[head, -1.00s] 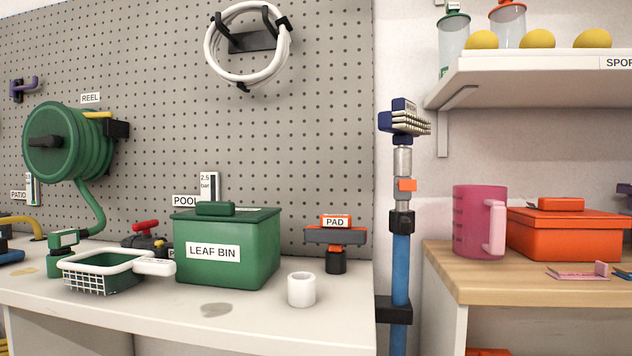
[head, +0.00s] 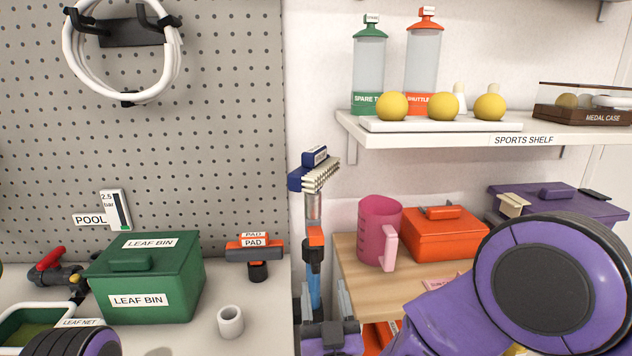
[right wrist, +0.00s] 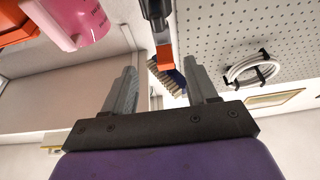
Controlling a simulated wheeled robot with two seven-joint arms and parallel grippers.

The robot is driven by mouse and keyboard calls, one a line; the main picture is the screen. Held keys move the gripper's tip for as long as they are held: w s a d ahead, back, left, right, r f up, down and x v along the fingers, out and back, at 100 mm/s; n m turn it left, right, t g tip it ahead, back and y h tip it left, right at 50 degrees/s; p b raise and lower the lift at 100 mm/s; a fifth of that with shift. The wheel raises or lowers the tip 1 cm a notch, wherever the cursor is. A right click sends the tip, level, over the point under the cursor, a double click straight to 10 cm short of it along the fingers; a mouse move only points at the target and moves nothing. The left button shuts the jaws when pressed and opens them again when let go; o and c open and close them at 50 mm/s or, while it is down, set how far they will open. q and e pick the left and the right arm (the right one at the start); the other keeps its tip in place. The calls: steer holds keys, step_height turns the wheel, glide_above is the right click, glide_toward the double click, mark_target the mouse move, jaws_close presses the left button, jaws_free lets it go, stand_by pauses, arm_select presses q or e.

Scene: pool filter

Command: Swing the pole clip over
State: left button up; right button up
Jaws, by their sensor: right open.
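The pole is upright at the right edge of the pegboard, with a silver upper section (head: 313,207) and a blue lower section (head: 314,288). A blue brush head with pale bristles (head: 318,174) is on top. The orange pole clip (head: 315,237) sits at the dark collar; it also shows in the right wrist view (right wrist: 163,56). My right gripper (head: 323,288) is open below the clip, its fingers pointing up on either side of the pole. In the right wrist view the gap between its fingertips (right wrist: 158,68) is empty, with the clip beyond it. My left gripper is out of view.
A green leaf bin (head: 150,280), a white cup (head: 230,321) and an orange pad holder (head: 254,250) stand on the left counter. A pink jug (head: 377,230) and orange box (head: 447,236) stand close right of the pole. The sports shelf (head: 450,135) overhangs at upper right.

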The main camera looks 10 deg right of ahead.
mark_target(317, 242)
steer(key=shift+t, duration=0.3)
steer(key=w+r+p, duration=0.1)
steer(key=w+r, duration=0.1)
steer(key=w, duration=0.1)
steer(key=w+r, duration=0.2)
steer(key=w, duration=0.1)
steer(key=w+r+p, duration=0.1)
steer(key=w+r, duration=0.2)
steer(key=shift+w+a+r+p, duration=0.1)
steer(key=shift+w+a+p, duration=0.15)
steer(key=shift+w+p, duration=0.1)
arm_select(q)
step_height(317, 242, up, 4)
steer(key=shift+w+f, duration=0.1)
arm_select(e)
steer(key=shift+c, duration=0.3)
steer(key=c, duration=0.9)
